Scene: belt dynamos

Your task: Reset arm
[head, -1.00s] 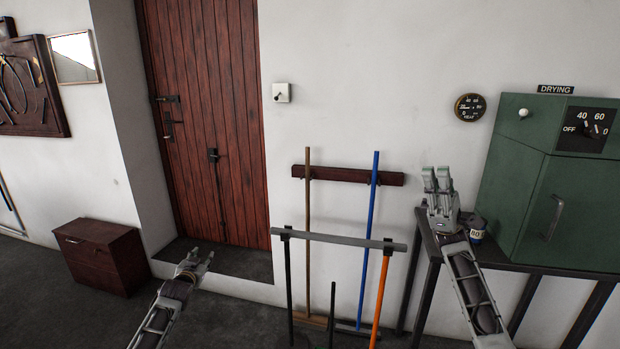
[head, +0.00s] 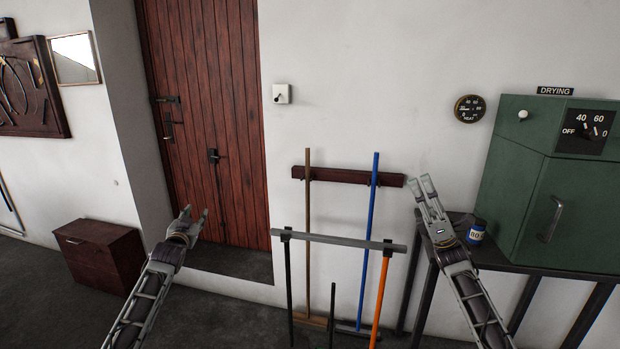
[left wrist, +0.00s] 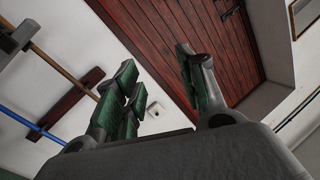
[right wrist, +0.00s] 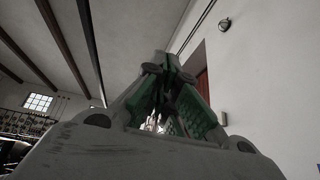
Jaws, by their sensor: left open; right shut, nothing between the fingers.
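My left gripper (head: 193,217) is raised in front of the lower part of the red wooden door (head: 200,120) in the head view. Its fingers point up and are spread apart and empty; the left wrist view shows the same fingers (left wrist: 165,85) apart, with the door beyond. My right gripper (head: 421,185) is in front of the white wall, left of the green drying cabinet (head: 535,200). Its fingers point up. In the right wrist view its fingertips (right wrist: 168,62) come together with nothing held between them.
A rack (head: 340,241) with upright poles stands between my arms. A dark bench (head: 560,268) at the right carries the cabinet and a small labelled tin (head: 477,232) beside my right gripper. A brown chest (head: 100,255) is on the floor at the left. A dial (head: 469,108) hangs on the wall.

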